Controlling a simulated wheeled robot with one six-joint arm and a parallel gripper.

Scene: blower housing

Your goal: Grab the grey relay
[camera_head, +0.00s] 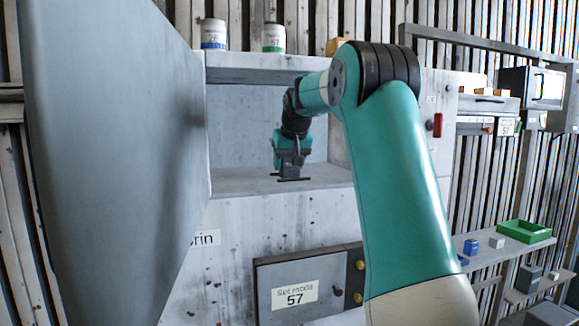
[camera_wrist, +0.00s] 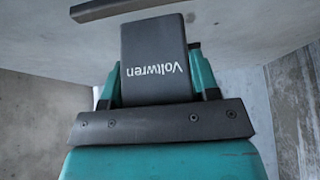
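My gripper (camera_head: 291,158) is inside the open compartment of the pale housing, low over its floor. In the head view the relay is small and partly hidden by the gripper. I cannot tell whether it touches the floor. A thin dark strip (camera_head: 294,180) shows just below the gripper.
A large grey door (camera_head: 115,150) stands open at the left. The compartment walls are close around my arm. Labelled cans (camera_head: 273,38) stand on the housing top. A green tray (camera_head: 524,231) and small blocks (camera_head: 497,242) sit on a shelf at right.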

